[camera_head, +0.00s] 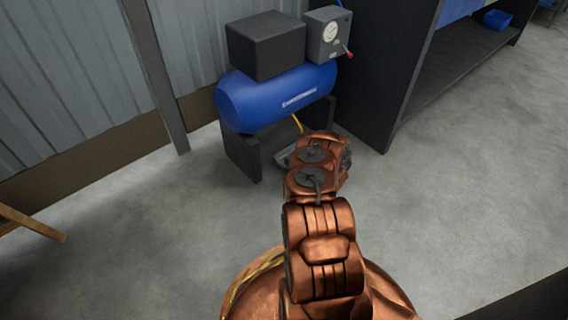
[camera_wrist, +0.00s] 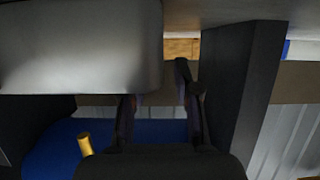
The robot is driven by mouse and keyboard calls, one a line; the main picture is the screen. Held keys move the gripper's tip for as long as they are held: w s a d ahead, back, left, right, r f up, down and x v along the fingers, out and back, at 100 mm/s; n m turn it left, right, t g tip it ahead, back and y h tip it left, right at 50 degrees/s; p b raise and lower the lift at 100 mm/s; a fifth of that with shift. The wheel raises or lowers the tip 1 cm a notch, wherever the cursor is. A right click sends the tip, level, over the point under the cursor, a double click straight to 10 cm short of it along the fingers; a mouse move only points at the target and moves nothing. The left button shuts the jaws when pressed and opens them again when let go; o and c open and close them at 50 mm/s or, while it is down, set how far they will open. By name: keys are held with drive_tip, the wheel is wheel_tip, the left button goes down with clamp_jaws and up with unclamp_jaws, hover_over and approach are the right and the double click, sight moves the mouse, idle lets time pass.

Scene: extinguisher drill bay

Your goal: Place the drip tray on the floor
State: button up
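A light-grey slab-like body, apparently the drip tray (camera_wrist: 80,50), fills the upper left of the wrist view, very close to the camera. In the head view a small grey shape, likely the same tray (camera_head: 284,158), shows on the left of my gripper below the compressor. My gripper (camera_wrist: 160,90) has its two dark fingers apart. The tray hides the left finger's tip; its right edge lies between the fingers, with a visible gap to the right finger. The head view hides the fingers behind my wrist. I cannot tell whether the tray touches the floor.
The compressor's blue tank (camera_head: 285,97) stands above my gripper on dark supports (camera_head: 241,152). A brass fitting (camera_wrist: 85,145) sticks out from the tank near the gripper. A dark shelf unit (camera_head: 385,70) stands on the right. The open floor (camera_head: 130,230) is clear on the left.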

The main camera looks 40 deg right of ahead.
drive_tip(key=shift+s+a+f, duration=0.1)
drive_tip(key=shift+a+f, duration=0.05)
drive_tip(key=shift+f, duration=0.25)
drive_tip(key=r+p+v, duration=0.1)
drive_tip(key=p+v, duration=0.5)
drive_tip(key=v, duration=0.6)
drive_tip(key=shift+d+p, duration=0.25)
drive_tip(key=shift+p, duration=0.15)
drive_tip(key=shift+a, duration=0.1)
